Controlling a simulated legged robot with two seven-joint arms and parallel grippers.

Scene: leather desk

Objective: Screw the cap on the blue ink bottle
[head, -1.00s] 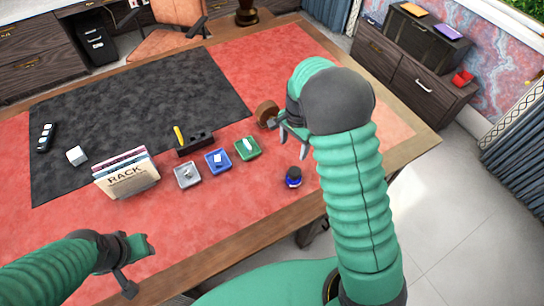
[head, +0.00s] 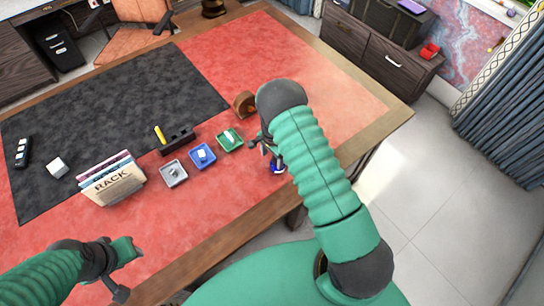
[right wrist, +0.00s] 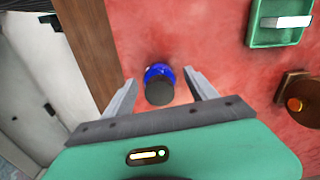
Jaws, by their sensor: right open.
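The blue ink bottle (right wrist: 157,69) stands upright on the red desk top. In the right wrist view I look down on its dark round cap (right wrist: 160,92), which sits on top; I cannot tell how tight it is. My right gripper (right wrist: 160,77) is open, with one finger on each side of the bottle and a gap on both sides. In the head view the bottle (head: 277,168) is partly hidden by this gripper. My left gripper (head: 122,272) hangs at the lower left, away from the bottle; its jaw opening is unclear.
Left of the bottle are a green tray (head: 230,147), a blue tray (head: 203,163), a grey tray (head: 174,183) and a rack of folders (head: 112,192). A round wooden object (head: 245,104) stands behind. The desk edge (head: 225,233) is close in front.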

